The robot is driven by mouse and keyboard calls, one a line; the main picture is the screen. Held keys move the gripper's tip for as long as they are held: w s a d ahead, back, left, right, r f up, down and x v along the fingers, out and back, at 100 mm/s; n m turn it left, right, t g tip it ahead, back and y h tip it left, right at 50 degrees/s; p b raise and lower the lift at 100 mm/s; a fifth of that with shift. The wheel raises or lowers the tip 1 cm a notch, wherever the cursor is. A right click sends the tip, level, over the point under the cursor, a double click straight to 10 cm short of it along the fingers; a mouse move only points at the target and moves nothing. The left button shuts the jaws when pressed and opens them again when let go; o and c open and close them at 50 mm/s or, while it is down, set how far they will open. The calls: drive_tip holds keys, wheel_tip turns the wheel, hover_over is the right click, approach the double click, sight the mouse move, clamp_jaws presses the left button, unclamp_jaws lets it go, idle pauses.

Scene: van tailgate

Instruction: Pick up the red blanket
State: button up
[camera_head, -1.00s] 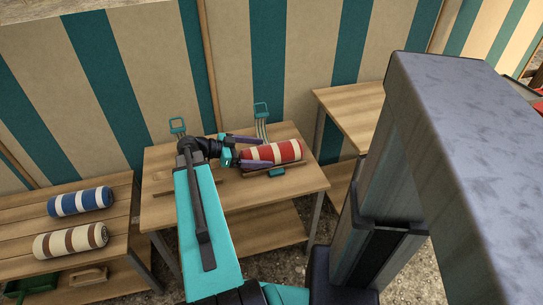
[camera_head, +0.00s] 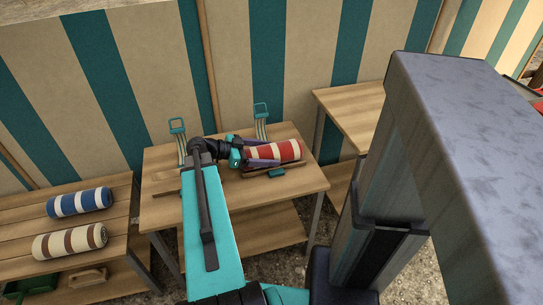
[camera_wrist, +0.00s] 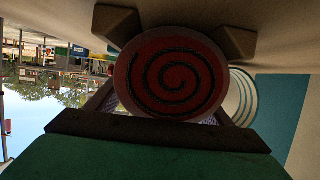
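The red blanket (camera_head: 285,150), rolled up with cream stripes, lies on the middle wooden table. In the wrist view its round end (camera_wrist: 170,78), with a dark spiral on red, faces the camera and fills the middle. My gripper (camera_head: 271,151) reaches in from the left with its fingers along the roll's far and near sides. In the wrist view the fingertips of my gripper (camera_wrist: 175,32) show left and right beyond the roll's end. The fingers look spread; contact with the cloth cannot be made out.
A wooden cradle (camera_head: 262,174) holds the roll. A blue-striped roll (camera_head: 80,202) and a brown-striped roll (camera_head: 70,242) lie on the left bench. A higher table (camera_head: 350,105) stands at right, before a striped wall.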

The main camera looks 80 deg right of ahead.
sight(277, 152)
drive_tip(key=c, duration=0.9)
drive_tip(key=shift+r, duration=0.2)
drive_tip(key=shift+r, duration=0.9)
drive_tip(key=shift+s+a+r+p, duration=0.15)
drive_tip(key=shift+r, duration=0.25)
drive_tip(key=shift+s+a+r+p, duration=0.1)
drive_tip(key=shift+r+p, duration=0.05)
drive_tip(key=shift+r, duration=0.25)
drive_tip(key=s+a+p, duration=0.2)
drive_tip(key=s+a, duration=0.1)
drive_tip(key=shift+s+r, duration=0.3)
drive_tip(key=shift+r, duration=0.05)
drive_tip(key=shift+s+p, duration=0.1)
drive_tip(key=shift+p, duration=0.7)
drive_tip(key=p, duration=0.4)
drive_tip(key=shift+s+a+r, duration=0.15)
drive_tip(key=shift+s, duration=0.2)
drive_tip(key=shift+s+a+p, duration=0.15)
drive_tip(key=shift+p, duration=0.7)
